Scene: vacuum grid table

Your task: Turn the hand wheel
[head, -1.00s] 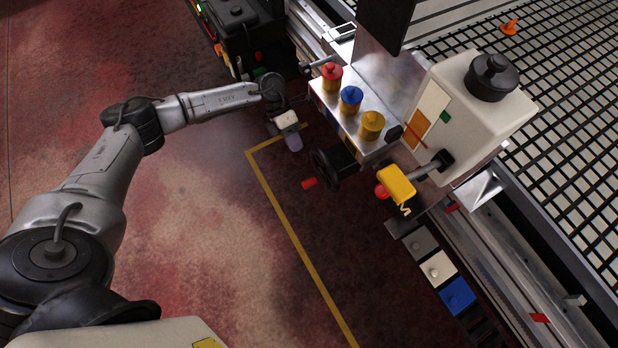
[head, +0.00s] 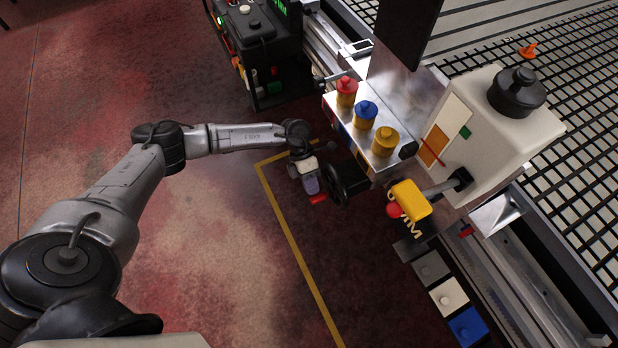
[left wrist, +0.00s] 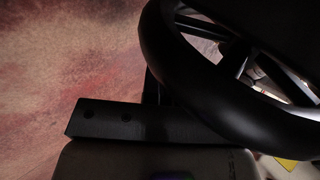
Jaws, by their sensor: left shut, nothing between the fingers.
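The black hand wheel (head: 344,182) sits on the front side of the metal control box, below the coloured knobs. In the left wrist view its thick rim and spokes (left wrist: 200,75) fill the upper right, very close to the camera. My left gripper (head: 316,197) is shut and empty, just left of the wheel in the head view. A dark finger part (left wrist: 125,120) shows below the rim in the left wrist view. I cannot tell whether it touches the rim. My right gripper is not in view.
Red, blue and yellow knobs (head: 365,113) stand on the box top. A yellow lever handle (head: 411,199) juts out right of the wheel. A black machine (head: 265,50) stands behind. The grid table (head: 590,130) lies right. Open floor (head: 215,235) lies left.

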